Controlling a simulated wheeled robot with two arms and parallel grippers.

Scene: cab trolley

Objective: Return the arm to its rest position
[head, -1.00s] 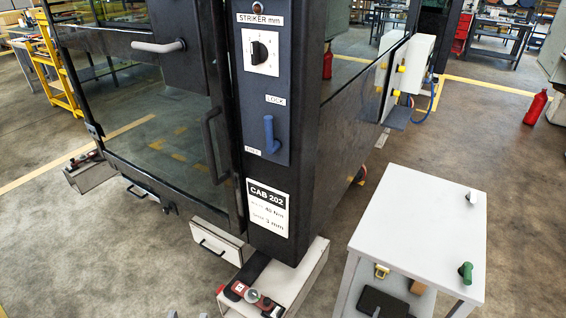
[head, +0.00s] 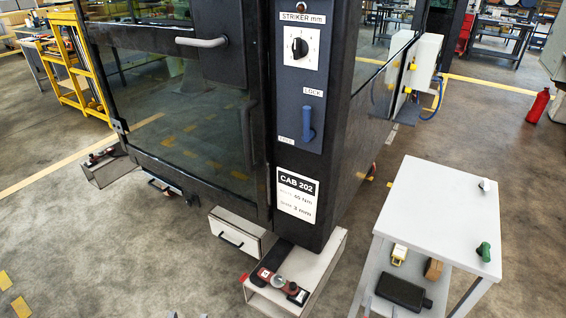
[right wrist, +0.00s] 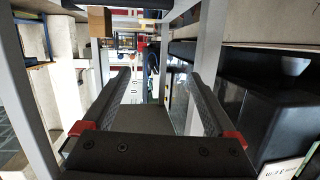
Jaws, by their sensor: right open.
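My right gripper (right wrist: 158,78) is open in the right wrist view, its two dark fingers apart with nothing visible held between them. In the head view only small grey tips show at the bottom edge, left of the low box with tools. My left gripper is not in view. The dark cab (head: 340,180) stands in the middle of the head view, with a glass door, a black knob (head: 300,48), a blue lever (head: 308,124) and a "CAB 202" label (head: 297,193).
A low box (head: 325,262) and an open drawer (head: 236,234) jut out at the cab's foot. Floor at the lower left is mostly clear.

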